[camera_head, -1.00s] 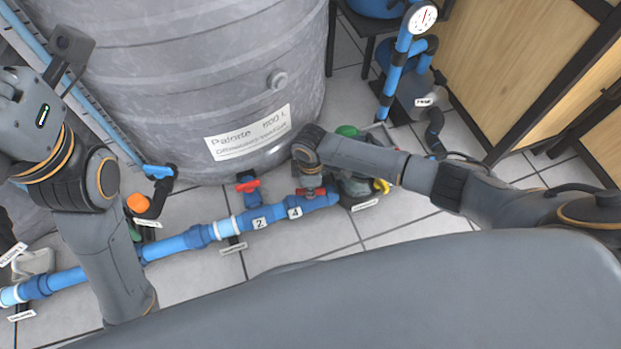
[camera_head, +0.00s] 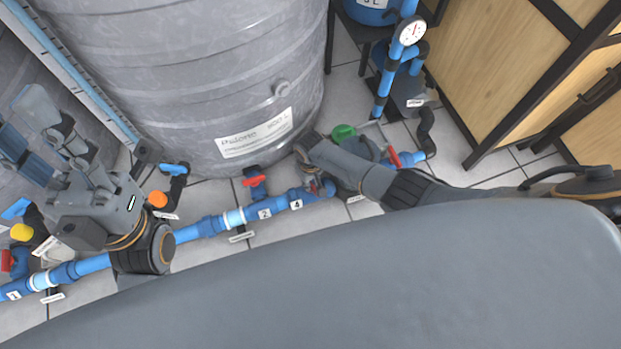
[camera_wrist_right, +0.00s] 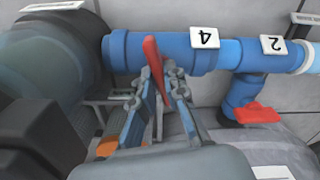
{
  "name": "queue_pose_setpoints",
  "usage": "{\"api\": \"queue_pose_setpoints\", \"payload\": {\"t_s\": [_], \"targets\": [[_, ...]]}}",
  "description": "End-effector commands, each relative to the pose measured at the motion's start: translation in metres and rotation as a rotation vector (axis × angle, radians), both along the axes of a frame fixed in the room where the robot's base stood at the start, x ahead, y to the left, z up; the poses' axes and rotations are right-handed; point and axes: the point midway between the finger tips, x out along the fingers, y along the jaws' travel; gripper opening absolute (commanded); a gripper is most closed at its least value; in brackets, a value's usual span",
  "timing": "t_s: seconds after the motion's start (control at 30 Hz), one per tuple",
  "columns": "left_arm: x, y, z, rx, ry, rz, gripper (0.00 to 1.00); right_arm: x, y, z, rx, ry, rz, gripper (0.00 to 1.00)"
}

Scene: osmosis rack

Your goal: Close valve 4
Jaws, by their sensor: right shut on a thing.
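The pipe label 4 (camera_head: 297,204) marks the blue pipe at the front of the tank; it also shows in the right wrist view (camera_wrist_right: 204,38). The red handle of valve 4 (camera_wrist_right: 154,65) stands roughly across the pipe, between the fingers of my right gripper (camera_wrist_right: 158,88). My right gripper is shut on this handle. In the head view my right gripper (camera_head: 317,180) covers most of the valve, and only a bit of red handle shows. My left gripper (camera_head: 32,132) is at the left, away from valve 4, with its fingers apart and empty.
Another red valve handle (camera_head: 255,180) sits near label 2 (camera_head: 264,214). The grey tank (camera_head: 220,70) stands behind the pipe. A green part (camera_head: 343,132) and a blue pipe with a gauge (camera_head: 411,30) are on the right. Wooden cabinets (camera_head: 500,70) stand farther right.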

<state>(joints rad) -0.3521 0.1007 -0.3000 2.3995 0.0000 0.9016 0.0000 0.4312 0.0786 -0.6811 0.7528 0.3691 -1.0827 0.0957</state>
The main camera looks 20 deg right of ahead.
Motion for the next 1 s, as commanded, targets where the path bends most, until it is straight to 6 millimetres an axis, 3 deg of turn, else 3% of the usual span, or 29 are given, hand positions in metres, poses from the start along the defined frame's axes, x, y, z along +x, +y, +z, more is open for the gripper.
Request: {"api": "queue_pose_setpoints", "payload": {"t_s": [0.43, 1.0], "targets": [[0.0, 0.0, 0.014, 0.0, 0.0, 0.0, 0.4, -0.001, 0.002, 0.0, 0.002, 0.003, -0.267, 0.0], [0.0, 0.0, 0.015, 0.0, 0.001, -0.001, 0.4, 0.0, 0.001, 0.0, 0.002, 0.001, -0.323, 0.0]]}}
